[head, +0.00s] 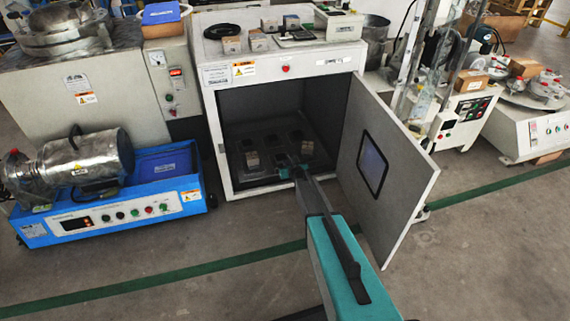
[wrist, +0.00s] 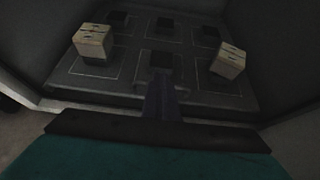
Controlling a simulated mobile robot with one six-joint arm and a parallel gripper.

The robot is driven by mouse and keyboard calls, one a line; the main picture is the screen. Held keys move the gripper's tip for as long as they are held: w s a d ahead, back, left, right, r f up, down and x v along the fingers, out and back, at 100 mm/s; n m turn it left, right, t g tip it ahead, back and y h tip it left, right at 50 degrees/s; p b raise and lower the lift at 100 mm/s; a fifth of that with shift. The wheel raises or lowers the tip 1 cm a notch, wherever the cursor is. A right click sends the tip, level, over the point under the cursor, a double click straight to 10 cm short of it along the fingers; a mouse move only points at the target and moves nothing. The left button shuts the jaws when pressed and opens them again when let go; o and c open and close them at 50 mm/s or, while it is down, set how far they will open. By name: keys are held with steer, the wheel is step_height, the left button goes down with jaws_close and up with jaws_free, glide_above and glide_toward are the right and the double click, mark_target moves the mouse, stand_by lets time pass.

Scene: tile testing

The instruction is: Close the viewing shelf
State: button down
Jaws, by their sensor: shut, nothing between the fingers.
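The viewing shelf is a white cabinet (head: 215,150) with a dark inside, in the middle of the head view. Its door (head: 412,165), with a small dark window (head: 372,163), stands wide open, swung out to the right. My gripper (head: 296,170) reaches to the cabinet's opening, left of the door and apart from it. It is shut and empty. In the wrist view, my gripper (wrist: 162,90) points over the cabinet floor (wrist: 210,97). Two small tan blocks sit inside, one at the left (wrist: 93,42) and one at the right (wrist: 229,61).
A blue machine with a motor (head: 110,205) stands on the floor at the left. White equipment (head: 540,135) stands at the right beyond the door. Small boxes (head: 231,45) sit on the cabinet top. The floor (head: 470,240) in front and right of the door is clear.

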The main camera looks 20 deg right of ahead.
steer(key=shift+v, duration=1.4)
